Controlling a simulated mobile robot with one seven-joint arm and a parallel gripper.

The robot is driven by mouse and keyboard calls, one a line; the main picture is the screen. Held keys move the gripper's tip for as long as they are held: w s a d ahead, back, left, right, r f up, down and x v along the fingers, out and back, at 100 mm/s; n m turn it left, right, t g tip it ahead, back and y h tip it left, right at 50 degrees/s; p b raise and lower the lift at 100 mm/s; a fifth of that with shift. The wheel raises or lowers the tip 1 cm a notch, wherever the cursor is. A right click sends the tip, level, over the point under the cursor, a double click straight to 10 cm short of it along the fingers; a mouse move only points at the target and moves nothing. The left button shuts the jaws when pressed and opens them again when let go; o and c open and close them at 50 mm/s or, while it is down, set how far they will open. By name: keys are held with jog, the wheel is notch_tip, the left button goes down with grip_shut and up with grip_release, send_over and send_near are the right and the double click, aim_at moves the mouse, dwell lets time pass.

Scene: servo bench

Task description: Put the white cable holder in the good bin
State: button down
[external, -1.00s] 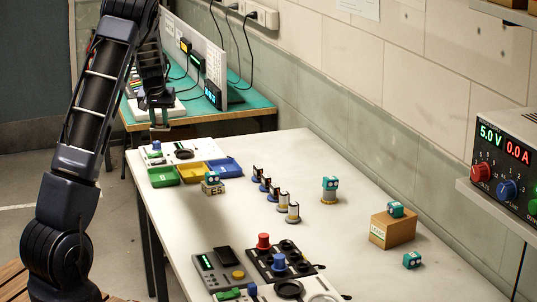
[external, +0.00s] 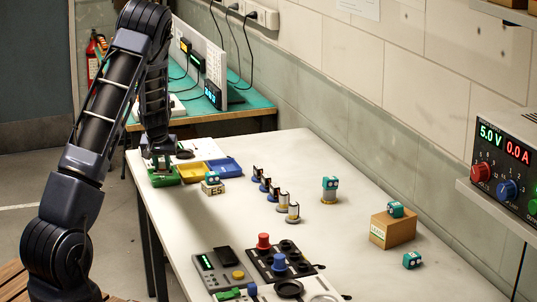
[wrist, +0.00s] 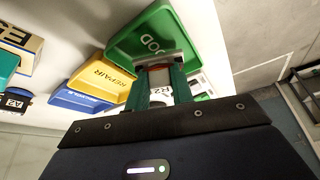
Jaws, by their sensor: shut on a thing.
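My gripper (external: 161,165) is low at the green good bin (external: 166,180) at the table's far left end. In the wrist view my gripper (wrist: 160,72) has its two green fingers closed on a white piece with dark marks, which I take as the white cable holder (wrist: 159,85). Most of the holder is hidden by the fingers. The fingertips overlap the near part of the good bin (wrist: 138,40), which is marked GOOD. I cannot tell whether the holder touches the bin floor.
The yellow repair bin (external: 194,173) and a blue bin (external: 225,168) stand in a row right of the green one. A teal servo on a small box (external: 212,188) is just in front. Several black-and-white pieces (external: 276,193) stand in a line farther right.

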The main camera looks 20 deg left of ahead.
jog(key=shift+f, duration=0.7)
jog(key=c, duration=1.2)
grip_release()
jog(key=shift+f, duration=0.15)
jog(key=v, duration=1.2)
jog(key=s+d+r+m+h, duration=0.1)
jog(key=s+d+r+h, duration=0.1)
jog(key=s+d+r, duration=0.65)
jog(key=s+d+r+m+h, duration=0.1)
jog(key=s+d+r, duration=0.4)
jog(key=s+r, duration=0.65)
jog(key=s+d+m, duration=0.1)
jog(key=s+d, duration=0.2)
jog(key=s, duration=1)
jog(key=s+d+m+y, duration=0.1)
jog(key=s+d, duration=0.3)
jog(key=s, duration=1)
jog(key=shift+s+d+r+m, duration=0.25)
jog(key=shift+s+r+m, duration=0.05)
